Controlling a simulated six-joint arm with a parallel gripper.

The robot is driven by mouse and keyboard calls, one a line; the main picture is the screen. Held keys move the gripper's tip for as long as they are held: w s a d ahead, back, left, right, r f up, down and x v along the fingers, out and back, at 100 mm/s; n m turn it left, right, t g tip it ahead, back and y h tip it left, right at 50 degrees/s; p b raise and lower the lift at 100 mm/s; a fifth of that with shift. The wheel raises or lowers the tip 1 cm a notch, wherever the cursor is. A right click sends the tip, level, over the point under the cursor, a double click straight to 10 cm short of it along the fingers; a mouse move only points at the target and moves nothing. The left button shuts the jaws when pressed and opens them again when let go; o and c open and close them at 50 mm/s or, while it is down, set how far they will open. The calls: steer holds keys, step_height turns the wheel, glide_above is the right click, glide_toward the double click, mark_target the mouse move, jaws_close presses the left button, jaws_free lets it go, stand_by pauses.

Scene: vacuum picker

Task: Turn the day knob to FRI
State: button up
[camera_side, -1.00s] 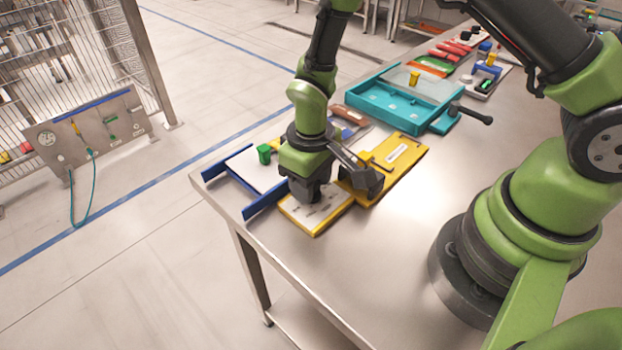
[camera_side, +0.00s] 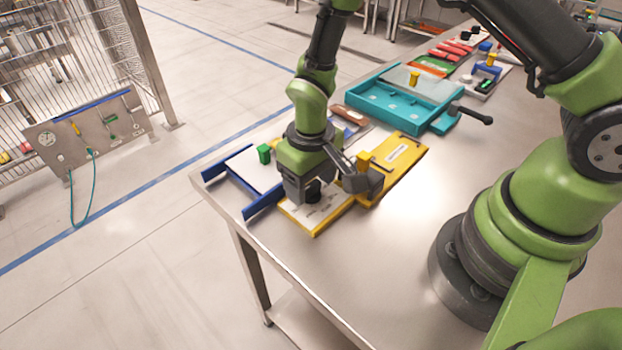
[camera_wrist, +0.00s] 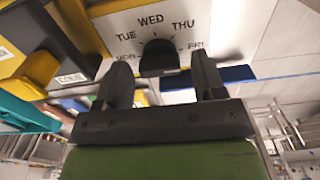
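The day knob (camera_wrist: 158,60) is black and stands on a white dial panel (camera_wrist: 220,25) printed MON, TUE, WED, THU and FRI in an arc. In the wrist view, my gripper (camera_wrist: 162,72) is open, with one dark finger on each side of the knob and a visible gap to both. I cannot tell which day the knob points to. In the side view, the dial panel (camera_side: 325,213) has a yellow edge and lies near the table's front corner. My gripper (camera_side: 333,188) is low over it, and the knob (camera_side: 313,189) shows partly under it.
A yellow plate (camera_side: 405,152) with a yellow block lies right behind the panel. A blue-railed white tray (camera_side: 255,172) with a green block is at the left. A teal box (camera_side: 405,103) stands farther back.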

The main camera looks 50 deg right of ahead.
stand_by(0.3)
step_height(320, 180, up, 10)
stand_by(0.4)
step_height(320, 180, up, 12)
steer(key=r+m+t+y, duration=0.1)
steer(key=m+t, duration=0.1)
steer(key=t, duration=0.1)
glide_above(311, 185)
steer(key=s+d, duration=0.3)
steer(key=s, duration=0.2)
steer(key=s+d+r+m+t+y, duration=0.1)
steer(key=s+r+t, duration=0.3)
steer(key=s, duration=0.5)
steer(key=shift+s+d+r+m, duration=0.4)
steer(key=shift+d+r, duration=0.15)
steer(key=shift+d, duration=0.1)
